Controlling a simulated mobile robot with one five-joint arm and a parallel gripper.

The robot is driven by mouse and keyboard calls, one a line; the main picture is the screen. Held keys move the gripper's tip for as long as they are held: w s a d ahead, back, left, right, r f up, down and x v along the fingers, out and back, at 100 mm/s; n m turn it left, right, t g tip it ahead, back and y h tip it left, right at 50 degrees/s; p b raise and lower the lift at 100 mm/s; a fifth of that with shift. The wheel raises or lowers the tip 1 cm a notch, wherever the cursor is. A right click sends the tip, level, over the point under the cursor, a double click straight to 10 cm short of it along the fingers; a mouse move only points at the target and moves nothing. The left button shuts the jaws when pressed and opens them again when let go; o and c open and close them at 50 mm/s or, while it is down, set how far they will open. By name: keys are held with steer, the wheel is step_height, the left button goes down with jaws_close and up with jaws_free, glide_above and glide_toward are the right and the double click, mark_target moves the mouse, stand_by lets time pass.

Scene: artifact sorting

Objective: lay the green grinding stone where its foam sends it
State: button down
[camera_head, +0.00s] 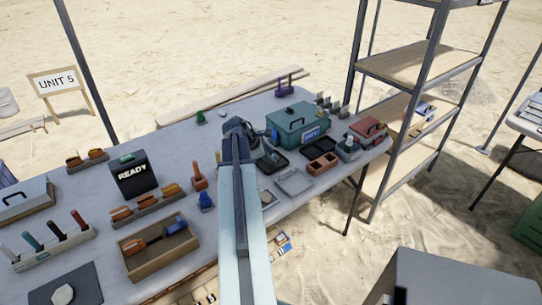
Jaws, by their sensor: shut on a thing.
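My gripper (262,140) is at the far end of my arm, over the back half of the table, left of the teal box. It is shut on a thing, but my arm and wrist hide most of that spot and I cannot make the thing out. I cannot clearly pick out the green grinding stone. A small green object (201,117) stands at the table's back edge, left of my gripper; its kind is too small to tell. A dark shallow tray (271,161) lies just below and right of my gripper. I cannot tell which piece is the foam.
The teal box (298,122) stands close right of my gripper. A brown divided tray (322,164), a grey tray (295,182) and a red box (368,129) are nearby. The black READY box (132,176) and a wooden tool tray (133,262) stand left. A shelf rack (405,110) rises right.

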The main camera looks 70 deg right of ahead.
steer(key=shift+f+b, duration=0.3)
steer(key=shift+f, duration=0.15)
steer(key=c, duration=0.7)
jaws_free()
steer(key=shift+c, duration=0.2)
steer(key=r+p, duration=0.1)
steer(key=a+r+p, duration=0.1)
steer(key=r+p, duration=0.1)
steer(key=shift+w+r, duration=0.15)
steer(key=shift+r, duration=0.1)
steer(key=p+v, duration=0.7)
steer(key=v, duration=0.2)
steer(key=shift+w+a+p, duration=0.3)
steer(key=shift+p, duration=0.1)
steer(key=shift+r, duration=0.1)
